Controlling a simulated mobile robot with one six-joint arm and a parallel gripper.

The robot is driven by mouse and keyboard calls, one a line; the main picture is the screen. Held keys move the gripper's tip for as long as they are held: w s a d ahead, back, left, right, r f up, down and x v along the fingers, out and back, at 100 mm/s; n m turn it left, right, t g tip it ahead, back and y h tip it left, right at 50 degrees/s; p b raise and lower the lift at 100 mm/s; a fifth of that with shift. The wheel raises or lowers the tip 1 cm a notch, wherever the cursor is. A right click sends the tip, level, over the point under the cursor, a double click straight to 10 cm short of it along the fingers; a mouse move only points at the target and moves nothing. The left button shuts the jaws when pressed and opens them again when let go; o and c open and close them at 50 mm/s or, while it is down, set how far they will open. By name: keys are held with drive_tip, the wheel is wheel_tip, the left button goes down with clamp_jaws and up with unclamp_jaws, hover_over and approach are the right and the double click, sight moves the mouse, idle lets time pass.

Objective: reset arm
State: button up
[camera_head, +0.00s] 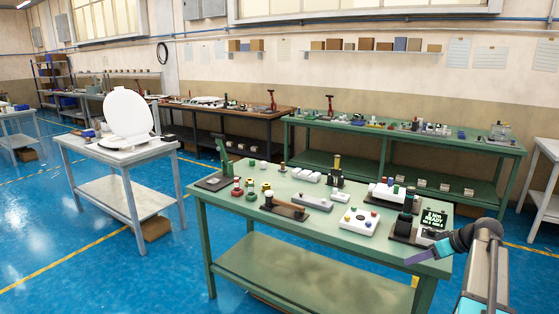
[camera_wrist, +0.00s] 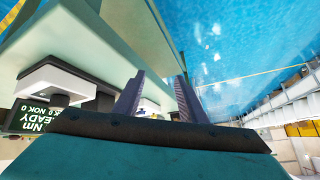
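My gripper (camera_head: 420,257) is at the right of the head view, beside the right front corner of the green workbench (camera_head: 225,207). My arm comes up from the lower right and bends over at the wrist. In the wrist view my gripper (camera_wrist: 160,78) shows two dark purple fingers standing apart, with nothing between them.
The bench holds a white box with coloured buttons (camera_head: 359,220), a grey block (camera_head: 313,200) and several small parts. A white table (camera_head: 100,151) with a toilet seat (camera_head: 127,112) stands at the left.

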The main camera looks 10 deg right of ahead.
drive_tip(key=s+a+f+n+g+y, duration=0.2)
drive_tip(key=a+f+g, duration=0.3)
drive_tip(key=a+f, duration=2)
drive_tip(key=s+a+f+g, duration=0.4)
drive_tip(key=s+a+f, duration=0.6)
drive_tip(key=a+f, duration=0.25)
drive_tip(key=s+a+f+g+h, duration=0.1)
drive_tip(key=s+a+f, duration=0.15)
drive_tip(key=s, duration=0.45)
drive_tip(key=s+a+f+g+h, duration=0.1)
drive_tip(key=s+a+f+h, duration=0.1)
drive_tip(key=s+f, duration=0.3)
drive_tip(key=s+a+f+g+h, duration=0.1)
drive_tip(key=s+a+f+g, duration=0.1)
drive_tip(key=s, duration=0.6)
drive_tip(key=s+d+f+m+h, duration=0.1)
drive_tip(key=s+d+m+h, duration=0.1)
drive_tip(key=s+d+m, duration=0.2)
drive_tip(key=shift+s+m+t, duration=0.2)
drive_tip(key=shift+m+t, duration=0.1)
drive_tip(key=shift+m, duration=0.4)
